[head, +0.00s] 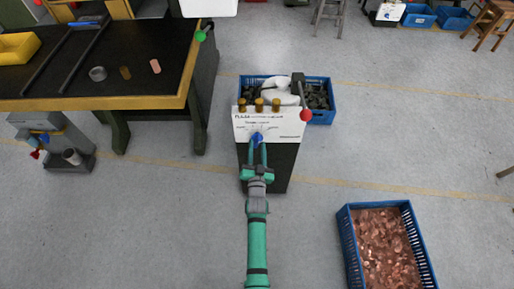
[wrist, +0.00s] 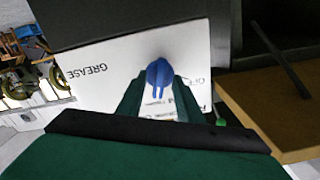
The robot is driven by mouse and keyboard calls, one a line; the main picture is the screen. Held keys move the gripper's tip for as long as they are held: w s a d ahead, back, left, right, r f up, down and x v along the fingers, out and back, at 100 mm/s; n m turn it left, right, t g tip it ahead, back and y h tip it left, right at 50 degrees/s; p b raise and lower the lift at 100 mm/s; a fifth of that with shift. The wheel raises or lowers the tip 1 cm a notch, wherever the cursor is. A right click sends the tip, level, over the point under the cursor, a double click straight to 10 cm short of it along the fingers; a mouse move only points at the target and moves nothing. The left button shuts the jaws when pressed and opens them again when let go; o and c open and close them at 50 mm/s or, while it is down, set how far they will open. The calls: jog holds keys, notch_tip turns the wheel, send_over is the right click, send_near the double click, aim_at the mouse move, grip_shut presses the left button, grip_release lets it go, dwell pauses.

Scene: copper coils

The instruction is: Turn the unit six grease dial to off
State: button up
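The blue grease dial (head: 257,137) sits on the white sloped panel (head: 285,128) of a dark unit in the middle of the head view. In the wrist view the blue dial (wrist: 159,73) is near the centre, with "GREASE" printed to its left and a partly hidden "OFF" label to its right. My gripper (head: 257,147) reaches the panel from below. Its two green fingers (wrist: 160,92) stand on either side of the dial, apart, with white panel showing between the left finger and the dial. The right finger looks very close; contact is unclear. The panel's lower lettering is partly hidden.
Several brass caps (head: 259,105) and a red-knobbed lever (head: 306,114) top the unit. A blue crate (head: 325,116) stands behind it. A black-topped workbench (head: 70,103) is at left, a blue crate of copper pieces (head: 350,240) at lower right. Floor between is clear.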

grip_shut()
jog(key=shift+d, duration=0.1)
